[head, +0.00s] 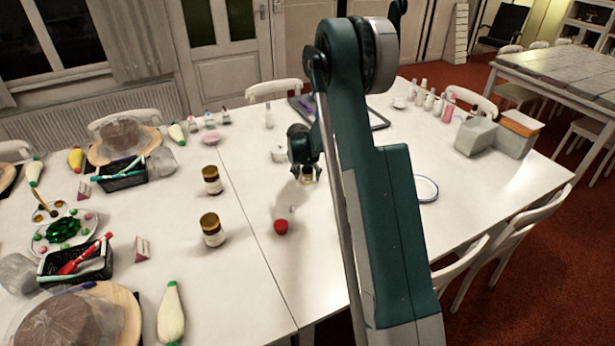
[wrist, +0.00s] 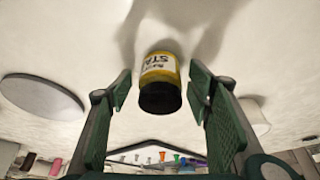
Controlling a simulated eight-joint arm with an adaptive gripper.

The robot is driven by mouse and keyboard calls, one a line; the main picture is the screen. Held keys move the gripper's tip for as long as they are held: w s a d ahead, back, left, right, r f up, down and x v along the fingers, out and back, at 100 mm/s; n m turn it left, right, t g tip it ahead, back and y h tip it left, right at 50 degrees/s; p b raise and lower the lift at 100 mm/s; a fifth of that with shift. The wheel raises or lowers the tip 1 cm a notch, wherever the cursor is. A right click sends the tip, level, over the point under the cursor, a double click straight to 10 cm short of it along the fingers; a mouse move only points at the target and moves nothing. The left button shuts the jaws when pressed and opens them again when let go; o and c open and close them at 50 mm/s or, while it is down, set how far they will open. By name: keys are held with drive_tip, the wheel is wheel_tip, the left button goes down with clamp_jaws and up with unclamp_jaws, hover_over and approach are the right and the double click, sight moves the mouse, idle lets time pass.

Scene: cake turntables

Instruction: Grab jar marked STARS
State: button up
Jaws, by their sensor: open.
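A small yellow jar with a dark lid (wrist: 161,80) shows in the wrist view, with a white label that reads "STA" upside down; the rest of the word is not readable. The jar stands on the white table and also shows in the head view (head: 308,177), just under my gripper (head: 303,152), partly hidden by it. In the wrist view my gripper (wrist: 160,98) is open, with one green finger on each side of the jar. Gaps show between the fingers and the jar.
Two brown jars with light labels (head: 212,180) (head: 212,229) stand to the left. A red-topped item (head: 281,227) lies in front. A white pot (head: 280,154) is close to my gripper's left. A round white plate (head: 425,189) lies to the right.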

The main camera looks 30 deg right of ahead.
sight(308, 168)
idle(0.3)
drive_tip(key=c, duration=1)
drive_tip(key=shift+r+p, duration=0.75)
drive_tip(key=shift+r, duration=4.25)
